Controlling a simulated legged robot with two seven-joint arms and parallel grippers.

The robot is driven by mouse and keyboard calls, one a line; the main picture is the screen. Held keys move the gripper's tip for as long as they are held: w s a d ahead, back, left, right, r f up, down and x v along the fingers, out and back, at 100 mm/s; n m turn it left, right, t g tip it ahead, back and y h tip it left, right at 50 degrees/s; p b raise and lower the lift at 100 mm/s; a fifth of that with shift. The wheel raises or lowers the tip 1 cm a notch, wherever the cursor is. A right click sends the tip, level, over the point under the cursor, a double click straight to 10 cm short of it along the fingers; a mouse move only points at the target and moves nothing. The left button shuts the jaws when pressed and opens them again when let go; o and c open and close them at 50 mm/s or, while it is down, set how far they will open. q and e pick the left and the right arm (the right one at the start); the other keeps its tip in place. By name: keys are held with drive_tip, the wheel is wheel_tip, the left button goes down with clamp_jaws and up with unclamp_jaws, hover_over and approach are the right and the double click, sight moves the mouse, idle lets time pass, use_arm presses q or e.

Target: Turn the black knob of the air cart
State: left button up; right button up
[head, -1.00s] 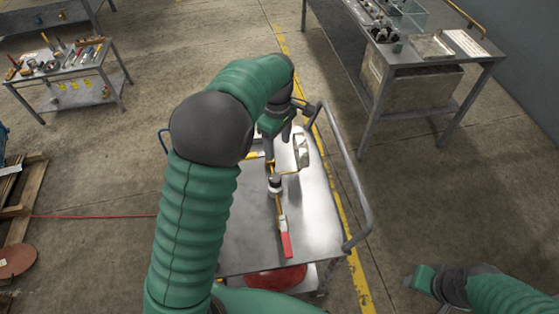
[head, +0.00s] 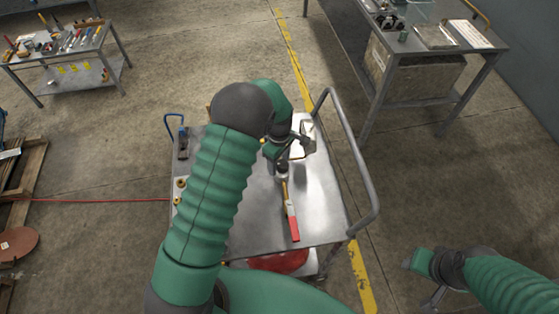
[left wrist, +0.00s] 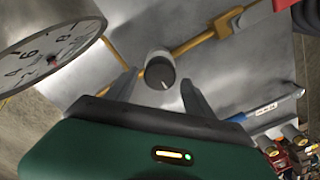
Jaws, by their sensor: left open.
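The air cart (head: 245,238) is a grey metal cart below me, with brass pipework on its top. In the left wrist view the black knob (left wrist: 160,73), with a pale mark on its face, sits on a white-grey body on the brass pipe. My left gripper (left wrist: 160,80) is open, its two dark fingers on either side of the knob; I cannot tell whether they touch it. In the head view the left gripper (head: 289,152) is over the pipework and partly hides the knob area. My right gripper (head: 432,285) is off to the right, away from the cart; its opening is unclear.
A round dial gauge (left wrist: 45,55) stands close at the left of the wrist view. A red-handled lever (head: 291,222) lies nearer me on the cart. The cart's tubular handle (head: 360,175) rises at its right. A workbench (head: 440,50) stands beyond.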

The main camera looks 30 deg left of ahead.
use_arm(q)
drive_tip(key=shift+w+d, duration=0.15)
drive_tip(key=shift+d, duration=0.15)
drive_tip(key=shift+c, duration=0.2)
drive_tip(key=shift+d+r, duration=0.1)
drive_tip(key=shift+d, duration=0.4)
drive_tip(key=c, duration=0.5)
drive_tip(key=shift+d, duration=0.1)
drive_tip(key=shift+c, duration=1.1)
drive_tip(key=shift+r, duration=0.1)
drive_tip(key=shift+c, duration=1.4)
drive_tip(key=shift+a, duration=0.45)
clamp_jaws()
use_arm(e)
drive_tip(key=shift+d+f, duration=0.15)
drive_tip(key=shift+d, duration=0.5)
use_arm(q)
drive_tip(key=shift+d+m, duration=0.1)
drive_tip(key=shift+m, duration=0.2)
use_arm(e)
drive_tip(key=shift+d, duration=0.2)
